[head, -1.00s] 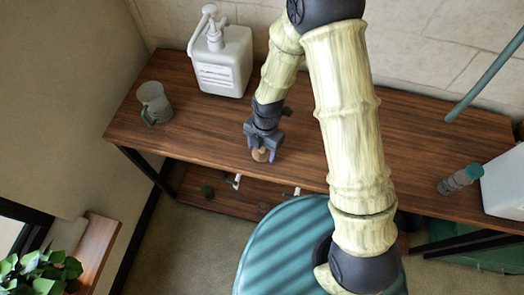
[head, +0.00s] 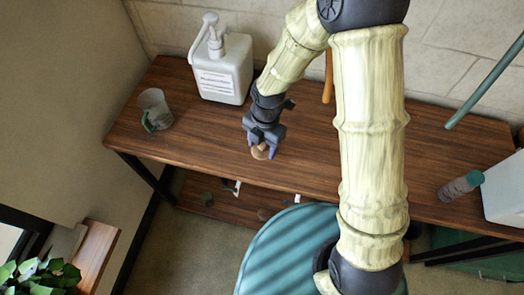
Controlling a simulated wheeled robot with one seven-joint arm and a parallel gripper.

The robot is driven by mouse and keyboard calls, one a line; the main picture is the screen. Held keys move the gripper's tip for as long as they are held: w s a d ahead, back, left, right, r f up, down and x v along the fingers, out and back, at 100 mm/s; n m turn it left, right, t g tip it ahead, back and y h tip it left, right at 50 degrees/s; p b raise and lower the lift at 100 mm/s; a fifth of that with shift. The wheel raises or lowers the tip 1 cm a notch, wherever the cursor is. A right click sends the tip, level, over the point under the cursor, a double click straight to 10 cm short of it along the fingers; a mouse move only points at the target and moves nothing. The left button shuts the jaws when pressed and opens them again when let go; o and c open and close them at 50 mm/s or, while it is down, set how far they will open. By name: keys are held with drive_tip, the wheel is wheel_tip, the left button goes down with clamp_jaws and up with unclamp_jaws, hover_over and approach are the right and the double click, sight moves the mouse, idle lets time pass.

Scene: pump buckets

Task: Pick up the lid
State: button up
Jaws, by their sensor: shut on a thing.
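The lid (head: 260,152) is a small, round, tan-brown piece near the front edge of the wooden table. My gripper (head: 262,148) points down at it, with its two fingers on either side, shut on the lid. The fingers partly cover the lid. I cannot tell whether the lid touches the tabletop or is slightly above it.
A white pump bucket (head: 222,72) stands at the back left of the table (head: 200,135). A grey mug with a green handle (head: 154,107) is at the left. A grey bottle with a teal cap (head: 458,187) and a white container (head: 504,188) are at the right.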

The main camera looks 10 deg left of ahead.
sight(262, 144)
wheel_tip(262, 144, up, 4)
drive_tip(key=shift+f, duration=0.2)
drive_tip(key=shift+w, duration=0.1)
idle(0.4)
